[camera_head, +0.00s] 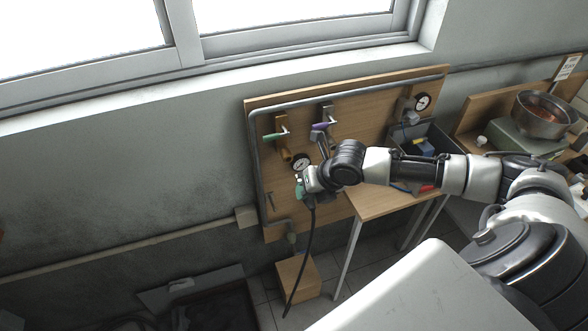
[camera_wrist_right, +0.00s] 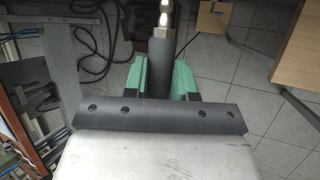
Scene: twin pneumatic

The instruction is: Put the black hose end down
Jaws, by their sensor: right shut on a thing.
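My right gripper (camera_head: 301,187) reaches left across the scene, in front of the lower left part of the wooden panel. In the right wrist view its green fingers (camera_wrist_right: 158,75) are shut on the black hose end (camera_wrist_right: 161,52), a dark sleeve with a metal fitting pointing away from the wrist. In the head view the black hose (camera_head: 308,246) hangs from the gripper toward the floor, past a wooden box. The held end itself is mostly hidden there by the gripper. My left gripper is in neither view.
The wooden panel (camera_head: 362,96) carries a grey pipe, a green-handled valve (camera_head: 275,136), a purple-handled valve (camera_head: 322,126) and gauges. A wooden table (camera_head: 372,207) stands right of the gripper. The wooden box (camera_head: 297,278) is on the tiled floor below. A metal pot (camera_head: 541,114) stands far right.

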